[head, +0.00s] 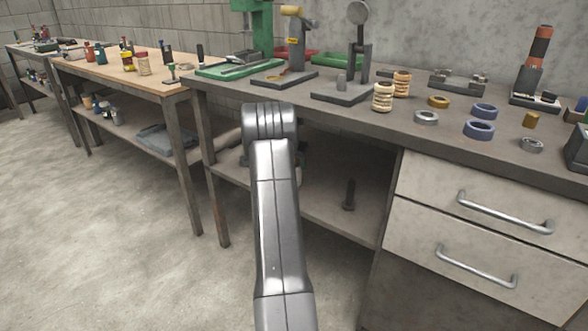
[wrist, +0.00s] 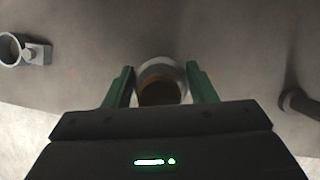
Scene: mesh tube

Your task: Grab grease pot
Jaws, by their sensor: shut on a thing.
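A round pot (wrist: 161,71) with a pale grey rim and brown contents, apparently the grease pot, sits between the two green fingers of my gripper (wrist: 161,88) in the wrist view. The fingers are closed on its sides. The pot's lower part is hidden by the gripper body. In the head view my arm reaches towards the lower shelf under the grey workbench and hides both the gripper and the pot. I cannot tell whether the pot still touches the shelf.
A dark upright part (head: 349,195) stands on the lower shelf (head: 325,222); a dark cylinder (wrist: 300,103) shows at right in the wrist view. A grey ring-shaped part (wrist: 24,50) lies at left. The workbench top (head: 330,112) overhangs, and drawers (head: 480,230) stand to the right.

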